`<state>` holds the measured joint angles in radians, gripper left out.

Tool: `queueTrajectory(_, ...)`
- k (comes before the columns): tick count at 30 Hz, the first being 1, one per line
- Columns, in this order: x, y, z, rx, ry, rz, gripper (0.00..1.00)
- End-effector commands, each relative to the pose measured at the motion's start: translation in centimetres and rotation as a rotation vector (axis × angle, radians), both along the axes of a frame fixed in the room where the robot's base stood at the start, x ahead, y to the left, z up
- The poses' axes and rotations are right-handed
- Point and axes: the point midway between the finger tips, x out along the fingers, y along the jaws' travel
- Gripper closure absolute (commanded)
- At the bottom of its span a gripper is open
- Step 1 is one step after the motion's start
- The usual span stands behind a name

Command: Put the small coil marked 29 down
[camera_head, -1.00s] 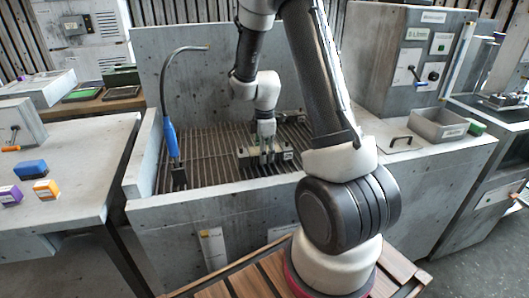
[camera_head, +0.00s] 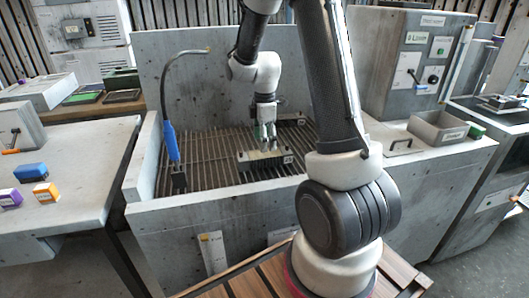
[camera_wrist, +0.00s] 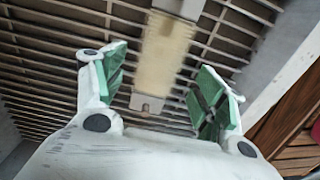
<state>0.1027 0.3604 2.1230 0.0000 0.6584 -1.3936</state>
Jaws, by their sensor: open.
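In the wrist view the coil (camera_wrist: 166,52) shows as a cream body with grey ends, lying beyond and between my green finger pads. My gripper (camera_head: 267,142) is open, pointing down just above the coil. In the wrist view the gripper (camera_wrist: 163,90) has its pads spread, with a gap on both sides of the coil.
The grate (camera_head: 208,165) has free room around the coil. A blue-handled hose (camera_head: 171,142) stands at its left. Another block-like part, partly hidden by my arm, lies behind on the grate. A grey tray (camera_head: 437,129) sits on the right ledge. Basin walls surround the grate.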

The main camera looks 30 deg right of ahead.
Motion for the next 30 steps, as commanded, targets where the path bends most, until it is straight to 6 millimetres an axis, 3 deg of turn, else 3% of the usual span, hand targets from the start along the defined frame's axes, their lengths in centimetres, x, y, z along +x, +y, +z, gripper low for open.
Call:
queueTrajectory(3,0.1,0.0,2.6,0.0,-0.005,0.0,0.29)
queueTrajectory(11,-0.1,0.1,5.8,-0.001,-0.006,-0.012,0.29)
queueTrajectory(14,-1.3,0.4,7.8,-0.001,-0.03,-0.08,0.29)
queueTrajectory(17,-3.8,1.2,11.3,0.003,-0.078,-0.227,0.29)
queueTrajectory(22,-10.6,2.8,16.9,0.045,-0.18,-0.582,0.29)
queueTrajectory(25,-14.9,3.5,18.9,0.09,-0.234,-0.794,0.29)
queueTrajectory(30,-20.7,4.3,19.9,0.175,-0.294,-1.086,0.29)
